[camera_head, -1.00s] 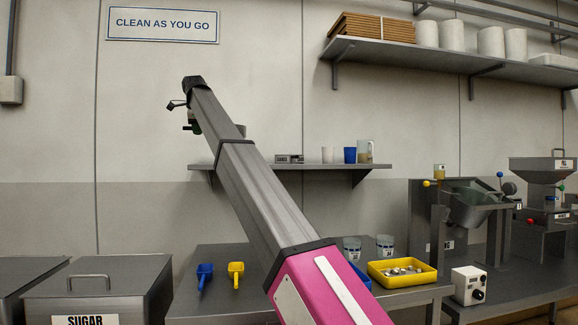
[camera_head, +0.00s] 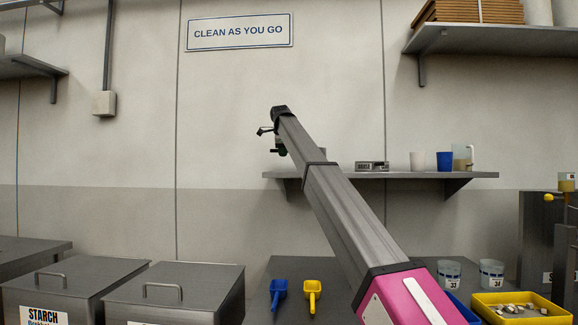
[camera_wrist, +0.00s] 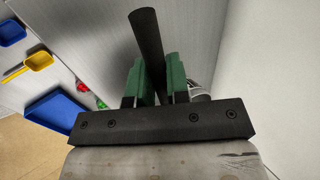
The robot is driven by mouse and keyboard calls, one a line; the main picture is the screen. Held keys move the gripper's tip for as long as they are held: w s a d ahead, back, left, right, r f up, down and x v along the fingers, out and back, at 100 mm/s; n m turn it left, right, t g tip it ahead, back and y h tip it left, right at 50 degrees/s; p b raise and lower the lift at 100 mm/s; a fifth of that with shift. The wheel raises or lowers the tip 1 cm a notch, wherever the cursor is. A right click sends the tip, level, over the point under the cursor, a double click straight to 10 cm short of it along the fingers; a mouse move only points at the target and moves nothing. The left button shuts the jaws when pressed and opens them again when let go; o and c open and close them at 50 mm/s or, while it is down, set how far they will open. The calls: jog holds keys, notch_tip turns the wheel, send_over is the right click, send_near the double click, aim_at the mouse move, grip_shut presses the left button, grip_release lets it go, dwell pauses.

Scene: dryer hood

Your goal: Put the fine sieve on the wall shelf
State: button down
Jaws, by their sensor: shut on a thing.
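My gripper (camera_head: 278,143) is at the far end of my raised arm, above the left end of the wall shelf (camera_head: 420,175) in the head view. In the wrist view its green fingers (camera_wrist: 160,83) are shut on a black round bar (camera_wrist: 148,45), seemingly the handle of the fine sieve. The sieve's mesh and rim cannot be made out in either view. The shelf carries a small grey box (camera_head: 372,167), a white cup (camera_head: 417,161), a blue cup (camera_head: 445,161) and a clear jug (camera_head: 463,158). My arm hides part of the shelf's left half.
The bench below holds a blue scoop (camera_head: 278,293), a yellow scoop (camera_head: 313,294), two clear beakers (camera_head: 449,274) and a yellow tray (camera_head: 520,308). Lidded metal bins (camera_head: 75,280) stand at left. A higher shelf (camera_head: 490,40) with boards is at upper right. The wall around the sign is clear.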

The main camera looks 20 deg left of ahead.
jog(key=w, duration=0.1)
jog(key=w+f, duration=0.1)
jog(key=w, duration=0.1)
jog(key=shift+f, duration=2.4)
jog(key=c, duration=1.1)
grip_release()
jog(key=shift+s, duration=0.1)
jog(key=v, duration=1.2)
